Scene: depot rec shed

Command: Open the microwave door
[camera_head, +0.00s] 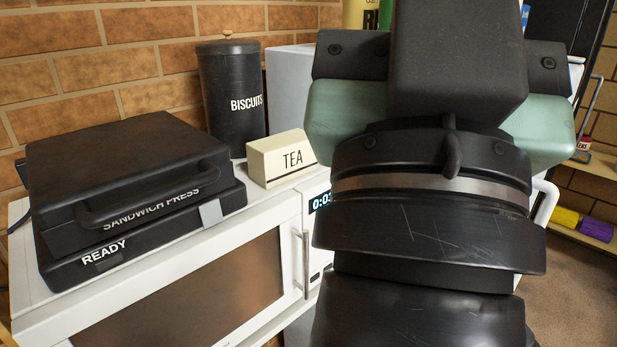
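The white microwave (258,217) stands at lower left, its front facing down and to the right. Its door (180,300) has a dark brown window and looks shut. A vertical metal bar handle (306,262) is at the door's right edge, beside a panel with a lit display (320,201) partly hidden by my arm. My arm fills the right middle of the view, to the right of the handle. My gripper's fingers are hidden behind the arm, so I cannot see whether they are open or touching anything.
A black sandwich press (130,190), a cream TEA box (281,158) and a black BISCUITS canister (231,95) stand on or behind the microwave top. A brick wall (60,70) is behind. A shelf (590,240) with yellow and purple items stands at right, above brown floor (575,290).

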